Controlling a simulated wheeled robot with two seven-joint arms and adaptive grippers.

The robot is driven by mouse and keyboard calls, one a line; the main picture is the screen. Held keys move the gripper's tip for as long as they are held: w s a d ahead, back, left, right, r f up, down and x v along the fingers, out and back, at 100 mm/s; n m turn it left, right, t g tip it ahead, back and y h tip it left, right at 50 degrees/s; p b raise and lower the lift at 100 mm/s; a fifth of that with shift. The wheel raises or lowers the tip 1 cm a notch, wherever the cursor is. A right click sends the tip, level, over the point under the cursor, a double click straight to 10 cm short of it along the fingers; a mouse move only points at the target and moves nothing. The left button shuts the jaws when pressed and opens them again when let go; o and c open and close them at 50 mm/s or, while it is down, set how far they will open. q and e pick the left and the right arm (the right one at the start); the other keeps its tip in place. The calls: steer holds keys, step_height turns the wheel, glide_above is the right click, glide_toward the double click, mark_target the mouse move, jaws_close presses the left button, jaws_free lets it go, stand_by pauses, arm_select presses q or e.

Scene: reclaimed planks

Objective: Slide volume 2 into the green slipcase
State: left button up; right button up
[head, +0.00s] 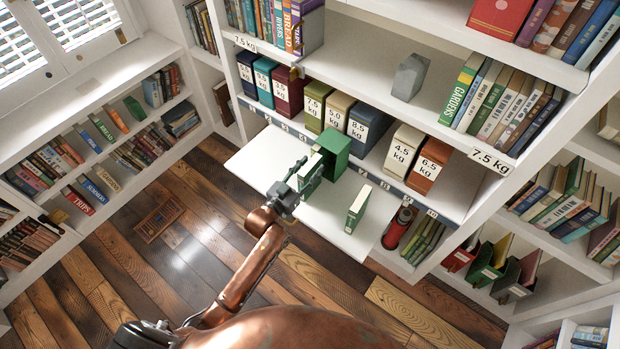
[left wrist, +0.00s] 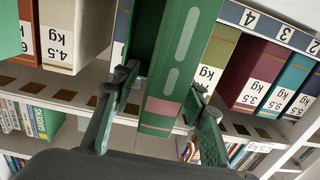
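A green book (head: 310,171) with pale pages is in my left gripper (head: 291,190), tilted just left of the green slipcase's front. The green slipcase (head: 336,143) stands upright on the white pull-out board. Part of it is hidden behind the book. A second green book (head: 357,208) stands upright on the board to the right. My right gripper is not in view.
The white board (head: 325,220) is clear around the second book. Behind it stand weight-labelled boxes, including a 4.5 kg box (head: 403,150) and an orange 6.5 kg box (head: 428,166). A red cylinder (head: 398,228) lies at the right, below the board. Bookshelves surround the floor.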

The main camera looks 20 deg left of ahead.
arm_select(q)
jaws_close()
stand_by(0.6)
